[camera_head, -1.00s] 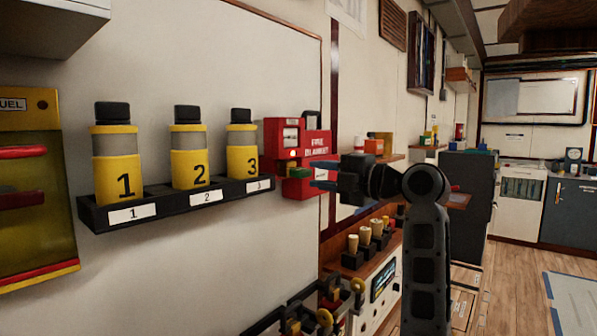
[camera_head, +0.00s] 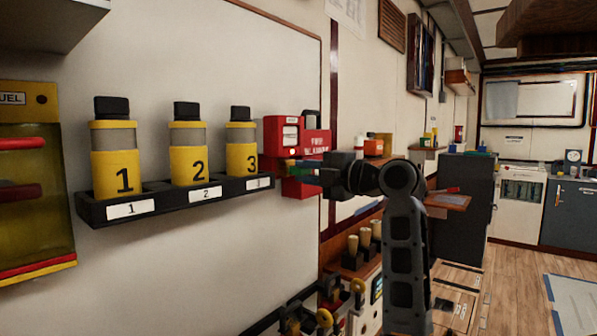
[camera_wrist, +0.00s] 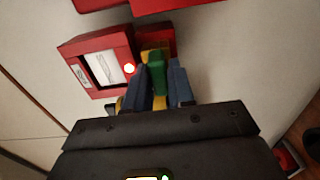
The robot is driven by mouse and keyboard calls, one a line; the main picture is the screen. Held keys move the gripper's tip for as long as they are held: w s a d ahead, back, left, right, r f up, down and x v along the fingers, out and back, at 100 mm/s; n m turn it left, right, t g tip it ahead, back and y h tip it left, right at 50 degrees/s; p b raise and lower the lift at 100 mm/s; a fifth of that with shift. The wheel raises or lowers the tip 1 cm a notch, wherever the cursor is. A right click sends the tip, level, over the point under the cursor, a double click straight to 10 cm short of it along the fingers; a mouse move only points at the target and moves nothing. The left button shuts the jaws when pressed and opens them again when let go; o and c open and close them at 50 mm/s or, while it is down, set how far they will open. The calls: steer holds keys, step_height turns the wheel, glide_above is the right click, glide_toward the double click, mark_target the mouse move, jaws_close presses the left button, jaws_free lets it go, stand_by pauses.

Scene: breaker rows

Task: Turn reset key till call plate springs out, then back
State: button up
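The red alarm box (camera_head: 315,140) hangs on the wall right of bottle 3, with a white-windowed call plate (camera_head: 291,136) on its left part. I cannot tell whether the plate is sprung out. The green reset key (camera_wrist: 157,76) shows between my blue fingers, with yellow parts behind it. My gripper (camera_wrist: 160,88) looks shut on the key, one finger on each side. In the head view my gripper (camera_head: 303,170) partly hides the key.
A black rack (camera_head: 176,203) with numbered yellow bottles stands close left of the box. A wooden shelf with dark holders (camera_head: 352,258) lies below my arm. Small items stand on shelves behind to the right. Open floor lies at far right.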

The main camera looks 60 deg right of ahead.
jaws_close()
